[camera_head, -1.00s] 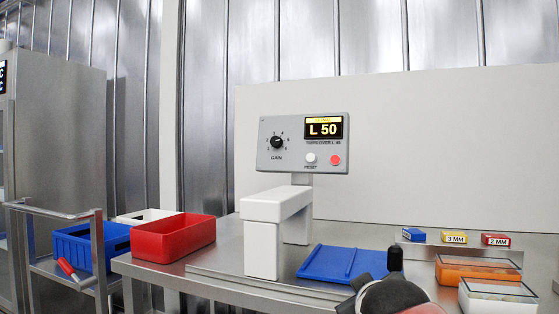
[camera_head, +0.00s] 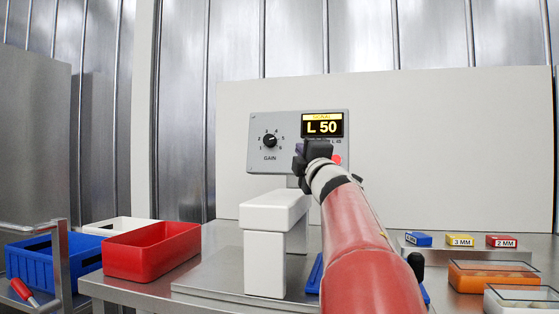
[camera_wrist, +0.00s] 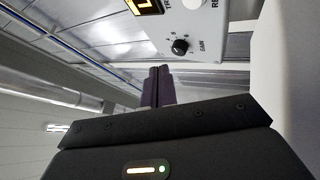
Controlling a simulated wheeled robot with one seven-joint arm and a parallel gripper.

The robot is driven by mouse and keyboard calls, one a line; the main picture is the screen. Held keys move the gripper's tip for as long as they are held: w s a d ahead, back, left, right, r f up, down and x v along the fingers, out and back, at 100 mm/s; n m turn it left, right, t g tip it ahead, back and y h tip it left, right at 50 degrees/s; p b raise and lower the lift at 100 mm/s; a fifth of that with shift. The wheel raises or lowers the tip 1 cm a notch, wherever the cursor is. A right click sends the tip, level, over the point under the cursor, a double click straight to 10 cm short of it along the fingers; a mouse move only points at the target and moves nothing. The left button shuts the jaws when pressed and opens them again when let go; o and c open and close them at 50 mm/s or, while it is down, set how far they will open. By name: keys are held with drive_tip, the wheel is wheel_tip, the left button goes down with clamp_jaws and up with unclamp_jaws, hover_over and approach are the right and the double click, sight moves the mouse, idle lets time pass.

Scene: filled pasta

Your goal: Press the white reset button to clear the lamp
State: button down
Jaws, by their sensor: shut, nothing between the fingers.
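The grey control box (camera_head: 262,125) stands on a post and carries a dial, a display and buttons. Its display (camera_head: 322,124) is lit, with a yellow strip above "L 50". A round red spot (camera_head: 337,160) shows partly beside my arm. The white reset button is hidden behind my gripper (camera_head: 302,152) in the head view. My gripper is shut and empty in front of the box's lower part. Its fingers (camera_wrist: 159,72) point towards the box in the wrist view; I cannot tell whether they touch it.
The black gain knob (camera_head: 269,140) is left of my gripper. A white bridge-shaped block (camera_head: 265,250) stands below the box. A red bin (camera_head: 150,265) and blue bin (camera_head: 35,270) are at left. Small labelled boxes (camera_head: 460,240) and an orange tray (camera_head: 490,280) are at right.

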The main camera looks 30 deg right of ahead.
idle(0.3)
drive_tip(key=shift+w+d+f+p, duration=0.25)
drive_tip(key=shift+w+d+p, duration=0.1)
drive_tip(key=shift+w+d, duration=0.65)
drive_tip(key=shift+w+d+f+p, duration=0.3)
drive_tip(key=shift+w+d, duration=0.55)
drive_tip(key=shift+d, duration=0.4)
drive_tip(key=shift+w+d+f+p, duration=0.2)
drive_tip(key=shift+w+d+p, duration=0.2)
drive_tip(key=shift+w+d, duration=0.6)
drive_tip(key=shift+d, duration=0.2)
drive_tip(key=shift+w+d, duration=0.2)
drive_tip(key=shift+w+d+f+p, duration=0.15)
drive_tip(key=shift+w+d+p, duration=0.1)
drive_tip(key=shift+d+p, duration=0.1)
idle(0.4)
drive_tip(key=shift+s+a, duration=0.1)
drive_tip(key=shift+a, duration=0.05)
drive_tip(key=shift+s+a+b, duration=0.35)
drive_tip(key=shift+s+a, duration=0.1)
drive_tip(key=shift+a, duration=0.05)
drive_tip(key=shift+s+a+r+b, duration=0.35)
drive_tip(key=shift+s+a, duration=0.45)
drive_tip(key=shift+a, duration=0.15)
drive_tip(key=shift+s+a+r+b, duration=0.2)
drive_tip(key=shift+s+a+b, duration=0.15)
drive_tip(key=shift+s+a, duration=0.5)
